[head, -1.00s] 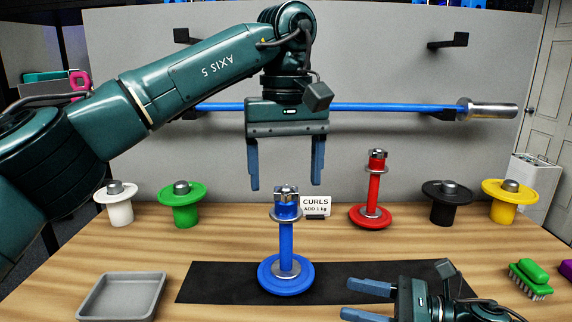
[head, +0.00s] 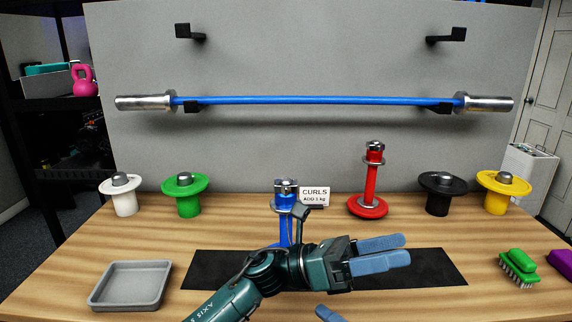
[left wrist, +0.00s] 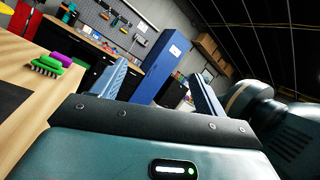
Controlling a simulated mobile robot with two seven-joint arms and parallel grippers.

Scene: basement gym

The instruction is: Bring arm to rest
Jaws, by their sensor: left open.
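My left gripper (head: 405,249) is open and empty, low over the black mat, with its fingers pointing right in the head view. In the left wrist view its two fingers (left wrist: 160,70) stand apart with nothing between them. My left arm comes in from the bottom and hides the lower part of the upright blue dumbbell (head: 285,200), base included. A blue fingertip (head: 326,313) at the bottom edge appears to be my right gripper's; the rest of that gripper is out of frame, so its opening does not show.
The black mat (head: 215,270) lies on the wooden table, with a grey tray (head: 130,285) to its left. A red dumbbell (head: 370,185), a card (head: 314,196) and weight plates on stands line the back. A green brush (head: 519,267) lies right. A blue bar (head: 320,100) hangs behind.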

